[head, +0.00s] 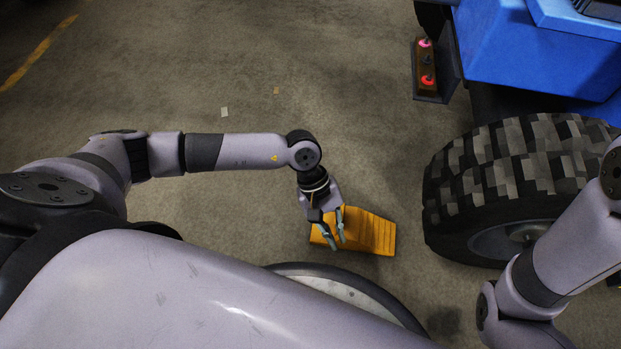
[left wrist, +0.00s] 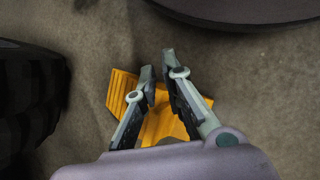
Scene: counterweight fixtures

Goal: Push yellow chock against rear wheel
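The yellow chock (head: 372,232), a ribbed orange-yellow wedge, lies on the floor to the left of the wheel. A strip of bare floor separates them. The wheel (head: 510,165) has a chunky black and grey tread and sits under the blue vehicle. My left gripper (head: 338,242) points down over the chock's left part, its fingers a little apart. In the left wrist view the chock (left wrist: 124,90) shows behind and between the fingers, and the wheel (left wrist: 28,95) is at the left edge. I cannot tell whether the fingers touch the chock. My right gripper is out of view.
My right arm covers part of the wheel's right side. My round base is close below the chock. The floor (head: 250,90) at upper left is mostly clear.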

